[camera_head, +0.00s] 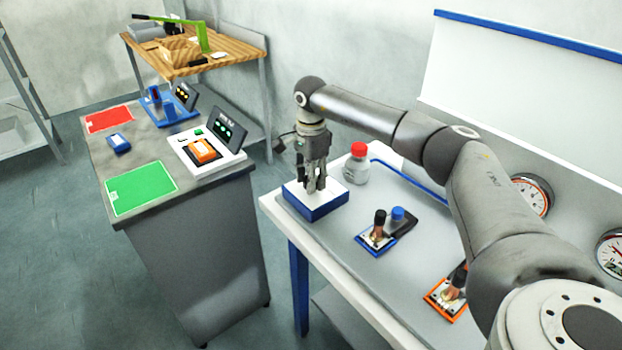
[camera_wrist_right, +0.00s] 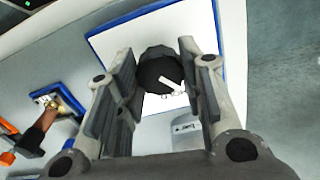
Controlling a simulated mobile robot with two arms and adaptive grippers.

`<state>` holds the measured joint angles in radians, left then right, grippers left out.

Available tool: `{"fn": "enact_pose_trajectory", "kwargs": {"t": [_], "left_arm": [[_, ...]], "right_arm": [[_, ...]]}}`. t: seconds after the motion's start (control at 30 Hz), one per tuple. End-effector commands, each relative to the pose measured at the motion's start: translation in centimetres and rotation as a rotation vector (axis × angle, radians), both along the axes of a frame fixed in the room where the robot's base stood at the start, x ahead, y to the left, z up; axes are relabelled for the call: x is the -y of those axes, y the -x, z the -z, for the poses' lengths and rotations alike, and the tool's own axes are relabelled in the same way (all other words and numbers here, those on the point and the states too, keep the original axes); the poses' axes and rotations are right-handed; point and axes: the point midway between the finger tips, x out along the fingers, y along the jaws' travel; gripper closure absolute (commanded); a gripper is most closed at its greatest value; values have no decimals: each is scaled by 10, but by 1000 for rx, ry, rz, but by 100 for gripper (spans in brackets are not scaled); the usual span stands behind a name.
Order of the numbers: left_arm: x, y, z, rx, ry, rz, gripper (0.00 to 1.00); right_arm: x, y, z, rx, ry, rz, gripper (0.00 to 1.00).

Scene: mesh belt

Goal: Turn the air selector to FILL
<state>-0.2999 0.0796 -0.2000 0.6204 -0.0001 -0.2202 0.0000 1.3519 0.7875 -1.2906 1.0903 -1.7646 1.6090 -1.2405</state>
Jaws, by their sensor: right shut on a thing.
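The air selector looks like a dark round knob (camera_wrist_right: 160,72) with a white pointer mark, set on the white top of a blue-edged box (camera_head: 322,210). The box also shows in the wrist view (camera_wrist_right: 110,38). My right gripper (camera_head: 316,186) points straight down over this box, at the near left end of the bench. In the wrist view its fingers (camera_wrist_right: 160,58) stand on both sides of the knob and are shut on it. No FILL label can be read, and the fingers hide part of the white top. My left gripper is not in view.
A red-capped bottle (camera_head: 357,164) stands just behind the box. A blue-framed lever plate (camera_head: 375,240), a blue-topped dark part (camera_head: 400,217) and an orange-framed plate (camera_head: 435,302) lie to the right. A grey counter (camera_head: 190,213) stands left, across a floor gap.

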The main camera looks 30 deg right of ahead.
Motion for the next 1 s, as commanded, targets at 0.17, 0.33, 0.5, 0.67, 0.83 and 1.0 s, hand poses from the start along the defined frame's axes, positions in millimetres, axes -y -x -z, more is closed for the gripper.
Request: {"fn": "enact_pose_trajectory", "kwargs": {"t": [0.17,0.33,0.5,0.67,0.83,1.0], "left_arm": [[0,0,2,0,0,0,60],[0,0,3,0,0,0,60],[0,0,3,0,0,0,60],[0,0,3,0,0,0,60],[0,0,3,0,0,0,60],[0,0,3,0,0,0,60]], "right_arm": [[0,-1,-1,5,-1,-82,88],[0,-1,-2,5,-1,-128,88],[0,-1,-2,5,-1,-145,88],[0,-1,-2,5,-1,-148,88],[0,-1,-2,5,0,-148,88],[0,-1,-2,4,0,-147,46]]}}
